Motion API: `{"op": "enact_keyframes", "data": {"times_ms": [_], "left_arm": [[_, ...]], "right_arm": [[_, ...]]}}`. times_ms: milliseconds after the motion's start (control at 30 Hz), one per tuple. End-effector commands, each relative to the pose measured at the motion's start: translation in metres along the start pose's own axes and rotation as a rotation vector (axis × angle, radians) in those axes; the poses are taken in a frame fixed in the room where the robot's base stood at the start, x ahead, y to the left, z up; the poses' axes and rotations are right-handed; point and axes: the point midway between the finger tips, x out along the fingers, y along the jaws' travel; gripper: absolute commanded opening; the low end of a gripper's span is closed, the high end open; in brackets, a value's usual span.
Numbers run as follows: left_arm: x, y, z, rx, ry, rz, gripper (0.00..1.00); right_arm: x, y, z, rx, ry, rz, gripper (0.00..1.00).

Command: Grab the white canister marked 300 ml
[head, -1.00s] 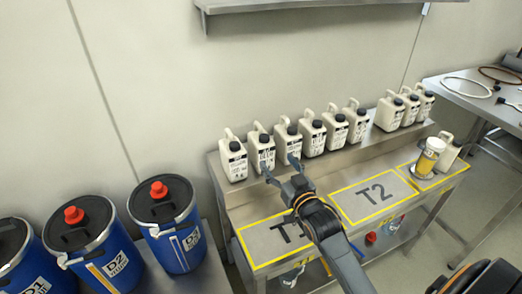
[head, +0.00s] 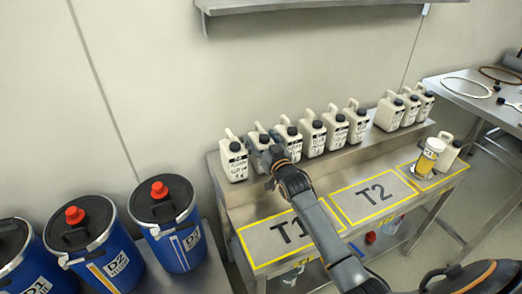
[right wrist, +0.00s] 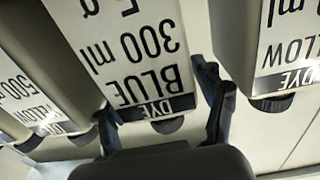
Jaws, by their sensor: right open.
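A white canister (right wrist: 140,50) with a label reading BLUE DYE, 300 ml, 5 g shows upside down in the right wrist view. In the head view it is the second canister (head: 257,135) from the left in the back row, partly hidden by my right gripper (head: 267,157). My right gripper is open, with its fingers (right wrist: 158,98) on either side of this canister's labelled front. I cannot tell whether they touch it. My left gripper is not in view.
Similar canisters stand close on both sides, one (head: 233,158) at the left end and another (head: 288,134) to the right. Mats T1 (head: 265,245) and T2 (head: 350,205) lie clear in front. A yellow-white container (head: 428,158) stands at the right. Blue drums (head: 170,225) stand at the left.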

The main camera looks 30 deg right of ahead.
Motion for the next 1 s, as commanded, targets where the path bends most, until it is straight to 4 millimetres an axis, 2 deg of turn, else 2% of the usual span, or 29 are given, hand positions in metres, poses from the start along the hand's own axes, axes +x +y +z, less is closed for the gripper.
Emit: {"op": "enact_keyframes", "data": {"times_ms": [233,533,833,1000], "left_arm": [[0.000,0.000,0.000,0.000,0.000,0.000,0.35],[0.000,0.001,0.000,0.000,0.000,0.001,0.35],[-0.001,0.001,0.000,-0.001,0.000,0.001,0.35],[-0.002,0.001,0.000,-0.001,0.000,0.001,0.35]], "right_arm": [[0.002,0.000,0.000,0.000,-0.001,0.000,0.70],[0.001,0.000,0.001,0.000,-0.001,0.000,0.09],[0.002,0.000,-0.007,0.000,0.005,0.000,0.08],[0.002,0.000,-0.035,0.000,0.009,-0.001,0.08]]}}
